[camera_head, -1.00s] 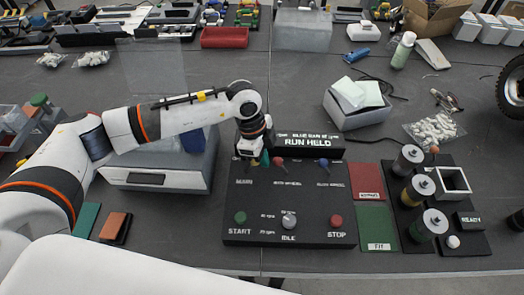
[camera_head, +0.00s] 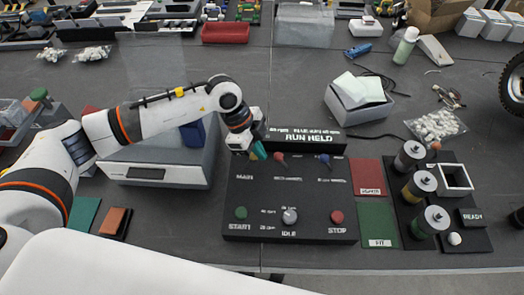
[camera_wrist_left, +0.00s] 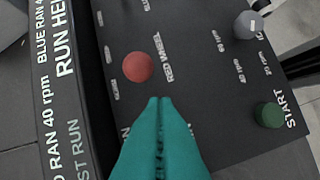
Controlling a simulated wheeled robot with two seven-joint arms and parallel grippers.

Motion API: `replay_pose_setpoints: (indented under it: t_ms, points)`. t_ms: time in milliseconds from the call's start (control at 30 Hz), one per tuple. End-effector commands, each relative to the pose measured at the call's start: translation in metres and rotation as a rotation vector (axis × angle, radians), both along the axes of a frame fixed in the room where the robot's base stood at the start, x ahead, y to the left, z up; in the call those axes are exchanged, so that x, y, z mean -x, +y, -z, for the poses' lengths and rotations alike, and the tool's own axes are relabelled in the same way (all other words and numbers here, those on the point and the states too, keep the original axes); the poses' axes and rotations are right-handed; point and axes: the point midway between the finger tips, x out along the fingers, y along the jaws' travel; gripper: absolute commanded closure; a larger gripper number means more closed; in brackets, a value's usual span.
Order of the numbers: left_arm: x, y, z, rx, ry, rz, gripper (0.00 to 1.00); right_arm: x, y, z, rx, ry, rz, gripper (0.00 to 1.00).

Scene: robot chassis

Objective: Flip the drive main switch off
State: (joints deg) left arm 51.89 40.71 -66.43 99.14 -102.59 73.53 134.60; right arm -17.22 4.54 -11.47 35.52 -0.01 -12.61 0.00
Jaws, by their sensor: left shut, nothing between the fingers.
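The black control panel (camera_head: 290,205) lies in the middle of the table. Its MAIN label (camera_head: 245,177) is at the upper left. My left gripper (camera_head: 259,152) is over the panel's upper left, just above that label; its teal fingers (camera_wrist_left: 160,103) are shut and empty in the left wrist view. The main switch's lever is not visible; the gripper covers that area in both views. The red wheel knob (camera_head: 279,157) is just right of the fingers and also shows in the wrist view (camera_wrist_left: 137,67). My right gripper is not in view.
A display box reading RUN HELD (camera_head: 305,140) stands behind the panel. A blue knob (camera_head: 325,156), green START button (camera_head: 240,213), grey IDLE knob (camera_head: 289,216) and red STOP button (camera_head: 336,217) are on the panel. A grey scale (camera_head: 160,165) stands left.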

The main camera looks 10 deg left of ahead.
Motion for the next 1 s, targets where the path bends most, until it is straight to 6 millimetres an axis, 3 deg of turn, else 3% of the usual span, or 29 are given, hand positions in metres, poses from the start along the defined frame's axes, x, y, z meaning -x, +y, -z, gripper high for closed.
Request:
replay_pose_setpoints:
  t_ms: [167,500,1000]
  points:
    - [0.002,0.012,-0.002,0.094,-0.017,-0.006,1.00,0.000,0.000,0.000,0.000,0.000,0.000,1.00]
    - [0.006,0.028,-0.007,0.086,-0.016,-0.002,1.00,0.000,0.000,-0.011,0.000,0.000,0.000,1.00]
    - [0.006,0.031,-0.009,0.088,-0.017,0.000,1.00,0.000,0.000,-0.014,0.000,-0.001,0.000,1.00]
